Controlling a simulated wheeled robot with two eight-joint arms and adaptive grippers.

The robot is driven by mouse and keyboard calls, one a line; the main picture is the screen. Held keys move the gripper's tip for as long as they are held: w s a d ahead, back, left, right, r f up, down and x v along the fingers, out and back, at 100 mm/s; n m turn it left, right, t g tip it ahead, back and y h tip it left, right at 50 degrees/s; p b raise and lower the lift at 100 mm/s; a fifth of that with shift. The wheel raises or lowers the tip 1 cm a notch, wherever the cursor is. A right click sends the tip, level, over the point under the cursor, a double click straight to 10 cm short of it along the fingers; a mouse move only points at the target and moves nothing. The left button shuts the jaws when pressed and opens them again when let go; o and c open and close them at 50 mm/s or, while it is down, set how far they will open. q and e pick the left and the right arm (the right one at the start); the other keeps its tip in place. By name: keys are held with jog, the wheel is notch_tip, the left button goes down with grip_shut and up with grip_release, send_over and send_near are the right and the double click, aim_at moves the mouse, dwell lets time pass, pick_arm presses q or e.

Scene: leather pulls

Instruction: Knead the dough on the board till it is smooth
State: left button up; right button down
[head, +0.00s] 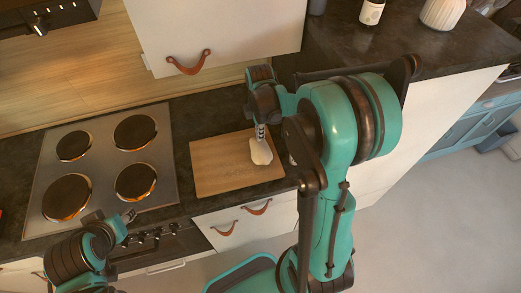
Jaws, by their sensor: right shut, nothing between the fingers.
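A wooden board (217,168) lies on the dark counter to the right of the hob. A small pale lump of dough (261,153) sits on the right part of the board. My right gripper (260,134) is shut and points down at the dough from above, its tips at or just over the dough's top; I cannot tell whether they touch. My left gripper (129,216) is at the lower left, in front of the hob and away from the board. Its fingers are too small to tell open from shut.
A hob (103,160) with several dark plates is left of the board. A white cabinet door (225,30) with a leather pull hangs above. A bottle (371,12) and a white ribbed jar (441,13) stand on the raised dark top at right.

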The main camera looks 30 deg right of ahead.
aim_at(260, 144)
jog(key=shift+f+b, duration=1.35)
jog(key=shift+f, duration=0.3)
jog(key=shift+s, duration=0.1)
jog(key=shift+a, duration=0.1)
jog(key=shift+r+p, duration=0.45)
jog(key=shift+r, duration=0.1)
jog(key=shift+r+p, duration=0.7)
jog(key=shift+r, duration=0.45)
